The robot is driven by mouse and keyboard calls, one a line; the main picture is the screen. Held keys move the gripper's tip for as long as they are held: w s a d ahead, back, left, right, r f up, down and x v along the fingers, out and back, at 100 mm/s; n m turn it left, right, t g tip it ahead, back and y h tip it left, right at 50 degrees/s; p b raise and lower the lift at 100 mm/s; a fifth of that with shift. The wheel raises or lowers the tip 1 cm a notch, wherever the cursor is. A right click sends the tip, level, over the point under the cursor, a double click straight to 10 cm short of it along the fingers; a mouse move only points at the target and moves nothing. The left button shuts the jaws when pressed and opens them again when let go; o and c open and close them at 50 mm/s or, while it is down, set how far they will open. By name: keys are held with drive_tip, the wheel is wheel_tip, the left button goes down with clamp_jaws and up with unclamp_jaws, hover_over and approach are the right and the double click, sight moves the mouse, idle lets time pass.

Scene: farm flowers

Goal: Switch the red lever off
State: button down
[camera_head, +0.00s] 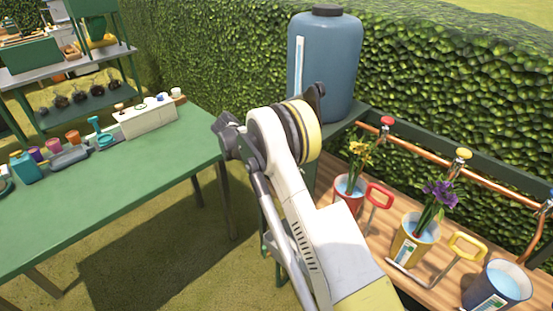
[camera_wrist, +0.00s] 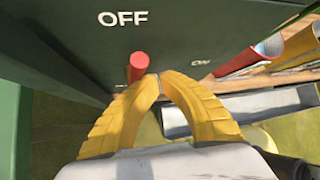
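The red lever (camera_wrist: 138,66) sticks out from a dark green panel (camera_wrist: 85,35) in the wrist view. It is just below the white word OFF (camera_wrist: 123,18). The ON label (camera_wrist: 200,62) is lower and to the right. My gripper (camera_wrist: 159,77) has yellow fingers whose tips meet, with nothing seen between them. The fingertips are right beside the lever, on its right. I cannot tell whether they touch it. In the head view my arm hides the gripper, and the lever is not seen.
A wooden bench holds a red pot (camera_head: 345,188), a yellow pot (camera_head: 405,252) and a blue pot (camera_head: 482,290) below copper pipes. A blue tank (camera_head: 325,70) stands behind my arm. A green table (camera_head: 110,200) with small items is at left, with grass between.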

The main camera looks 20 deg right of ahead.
drive_tip(key=shift+w+a+r+g, duration=0.2)
drive_tip(key=shift+w+r, duration=0.15)
drive_tip(key=shift+w, duration=0.05)
drive_tip(key=shift+w+a+r+g, duration=0.2)
drive_tip(key=shift+w+r, duration=0.1)
drive_tip(key=shift+w, duration=0.1)
drive_tip(key=shift+w+n, duration=0.1)
drive_tip(key=shift+n, duration=0.2)
drive_tip(key=shift+h, duration=0.3)
